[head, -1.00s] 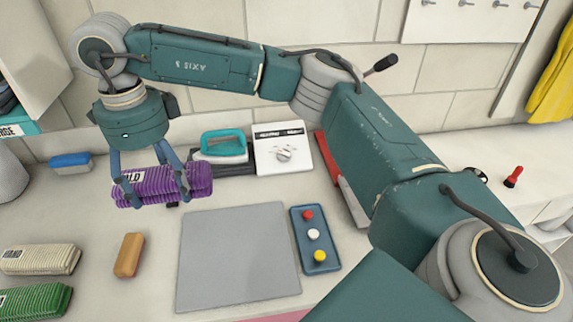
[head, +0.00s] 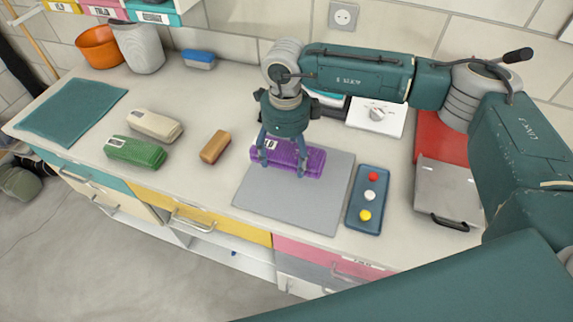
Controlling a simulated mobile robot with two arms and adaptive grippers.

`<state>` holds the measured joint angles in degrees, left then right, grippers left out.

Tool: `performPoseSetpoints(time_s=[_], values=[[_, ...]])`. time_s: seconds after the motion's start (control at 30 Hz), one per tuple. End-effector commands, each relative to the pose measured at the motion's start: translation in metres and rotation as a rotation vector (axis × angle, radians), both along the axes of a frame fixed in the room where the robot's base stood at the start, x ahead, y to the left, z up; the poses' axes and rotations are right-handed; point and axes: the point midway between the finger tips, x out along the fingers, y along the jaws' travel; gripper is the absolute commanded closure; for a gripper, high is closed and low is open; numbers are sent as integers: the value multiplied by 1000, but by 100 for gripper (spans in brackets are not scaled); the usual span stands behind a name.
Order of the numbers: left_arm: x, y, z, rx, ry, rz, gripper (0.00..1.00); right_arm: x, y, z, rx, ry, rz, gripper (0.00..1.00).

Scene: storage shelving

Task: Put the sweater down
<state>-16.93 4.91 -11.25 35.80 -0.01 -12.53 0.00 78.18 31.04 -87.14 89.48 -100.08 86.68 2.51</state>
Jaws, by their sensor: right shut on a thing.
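The sweater seems to be the purple folded knit bundle (head: 312,163) with a white label, in the middle of the head view. It is at the upper left part of a flat grey mat (head: 290,205), and I cannot tell whether it touches the mat. My right gripper (head: 283,160) points down over the bundle and is shut on its left part. The gripper's fingers cover some of the bundle and its label. My left gripper is not in view.
A brown block (head: 214,147), a green folded bundle (head: 135,151) and a cream one (head: 155,125) lie left of the mat. A blue tray (head: 364,224) with red, white and yellow knobs lies close on its right. A teal cloth (head: 70,110) lies far left. The counter's front edge runs below.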

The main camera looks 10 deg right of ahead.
Motion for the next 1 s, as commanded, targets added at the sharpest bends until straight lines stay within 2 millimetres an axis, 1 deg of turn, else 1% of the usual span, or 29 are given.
performPoseSetpoints(time_s=[0.03, 0.2, 0.27, 0.4, 0.5, 0.77, 0.9, 0.93, 1.0], values=[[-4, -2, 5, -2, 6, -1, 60, 0, 0, -5, 0, 0, 1, 63], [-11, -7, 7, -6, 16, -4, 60, 1, 1, -20, 1, -1, 0, 63], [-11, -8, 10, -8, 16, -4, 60, 0, 0, -27, -1, 1, 1, 63], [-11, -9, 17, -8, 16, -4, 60, 0, 1, -49, 0, 1, 1, 63], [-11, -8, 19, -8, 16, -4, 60, 1, 1, -58, 0, -1, 1, 63], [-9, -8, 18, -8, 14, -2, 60, 1, 1, -61, 1, -3, 1, 63], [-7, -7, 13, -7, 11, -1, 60, 1, 1, -65, 1, -3, 1, 63], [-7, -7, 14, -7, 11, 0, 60, 1, 0, -64, 0, -1, 1, 24], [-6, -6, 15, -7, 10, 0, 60, 0, 0, -64, 0, -1, 1, 10]])
